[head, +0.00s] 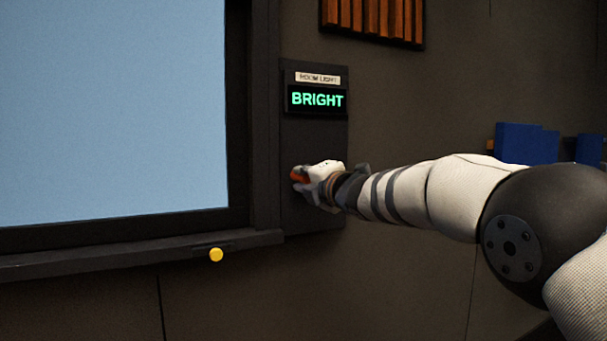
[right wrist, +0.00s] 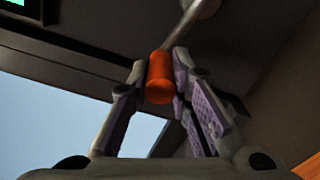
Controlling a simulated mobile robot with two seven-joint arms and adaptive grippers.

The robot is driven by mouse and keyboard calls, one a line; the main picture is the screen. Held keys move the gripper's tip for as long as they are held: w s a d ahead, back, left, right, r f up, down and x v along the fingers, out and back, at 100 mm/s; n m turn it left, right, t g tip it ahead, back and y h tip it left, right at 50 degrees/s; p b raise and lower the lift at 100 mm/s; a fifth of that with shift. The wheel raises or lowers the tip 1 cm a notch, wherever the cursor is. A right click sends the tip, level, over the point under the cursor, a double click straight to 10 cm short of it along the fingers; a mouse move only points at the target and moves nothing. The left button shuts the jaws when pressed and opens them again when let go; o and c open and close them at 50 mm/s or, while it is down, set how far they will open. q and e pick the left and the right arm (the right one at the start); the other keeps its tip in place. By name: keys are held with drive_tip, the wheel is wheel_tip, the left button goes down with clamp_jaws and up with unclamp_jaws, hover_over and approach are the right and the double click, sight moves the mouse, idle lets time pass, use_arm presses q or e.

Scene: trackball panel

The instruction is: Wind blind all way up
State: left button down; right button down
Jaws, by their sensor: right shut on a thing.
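The window (head: 110,110) on the left shows plain pale blue inside its dark frame, and no blind fabric is seen across the visible part. Its top lies outside the head view. On the dark panel (head: 315,135) to its right, a lit display (head: 317,99) reads "BRIGHT" under a "ROOM LIGHT" label. My right gripper (head: 305,178) is at the lower part of this panel, shut on an orange crank handle (head: 299,174). In the right wrist view the orange handle (right wrist: 160,78) sits between the fingers, with a metal crank arm (right wrist: 186,28) behind it. My left gripper is not in view.
Wooden slats (head: 375,18) hang on the wall above. Blue boxes (head: 527,144) stand at the right behind my right arm.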

drive_tip(key=shift+a+f+n, duration=0.1)
drive_tip(key=shift+f+n, duration=0.2)
drive_tip(key=shift+f, duration=0.05)
idle(0.3)
drive_tip(key=c, duration=1.4)
unclamp_jaws()
drive_tip(key=shift+s, duration=0.1)
drive_tip(key=shift+c, duration=0.2)
drive_tip(key=shift+s, duration=0.2)
drive_tip(key=v, duration=1.1)
drive_tip(key=shift+s+d, duration=0.15)
drive_tip(key=shift+d, duration=0.1)
